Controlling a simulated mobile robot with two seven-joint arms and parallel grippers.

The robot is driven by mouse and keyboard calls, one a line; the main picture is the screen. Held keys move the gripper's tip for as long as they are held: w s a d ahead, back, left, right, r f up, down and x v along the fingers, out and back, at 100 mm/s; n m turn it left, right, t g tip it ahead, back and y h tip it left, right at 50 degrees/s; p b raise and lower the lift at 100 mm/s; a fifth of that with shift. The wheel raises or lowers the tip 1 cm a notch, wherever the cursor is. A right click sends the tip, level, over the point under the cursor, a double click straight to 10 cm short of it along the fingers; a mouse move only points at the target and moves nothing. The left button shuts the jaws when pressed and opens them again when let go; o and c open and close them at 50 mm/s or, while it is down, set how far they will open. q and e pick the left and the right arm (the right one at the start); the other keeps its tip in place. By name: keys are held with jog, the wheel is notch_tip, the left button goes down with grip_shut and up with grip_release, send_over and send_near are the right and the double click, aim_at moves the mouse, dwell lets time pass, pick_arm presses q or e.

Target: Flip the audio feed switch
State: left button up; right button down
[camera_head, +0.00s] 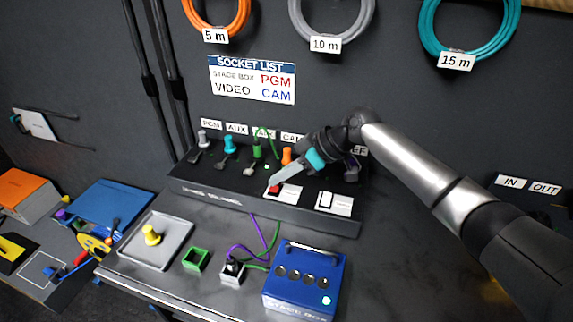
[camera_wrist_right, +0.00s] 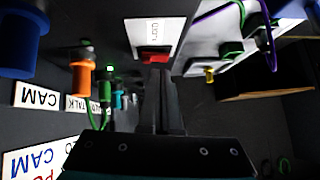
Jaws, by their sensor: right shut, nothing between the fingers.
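A red rocker switch (camera_head: 274,189) sits on a white plate on the front part of the dark sloped socket panel (camera_head: 215,192). A second switch, with a white rocker (camera_head: 325,199), is on a plate to its right. My right gripper (camera_head: 272,183) is shut and empty, with its fingertips at the red switch. In the right wrist view, the red switch (camera_wrist_right: 155,57) is right at the tips of the shut fingers (camera_wrist_right: 158,72); they seem to touch it. A label (camera_wrist_right: 154,31) beside it is too blurred to read surely. My left gripper is not in view.
Several coloured plugs, such as the green one (camera_head: 257,148) and orange one (camera_head: 287,156), stand behind the switches. A blue stage box (camera_head: 305,280), a green frame (camera_head: 196,260) and a grey tray (camera_head: 182,228) are on the desk in front. Purple and green cables run there.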

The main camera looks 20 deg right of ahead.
jog(key=shift+a+f, duration=0.1)
jog(key=shift+f, duration=0.35)
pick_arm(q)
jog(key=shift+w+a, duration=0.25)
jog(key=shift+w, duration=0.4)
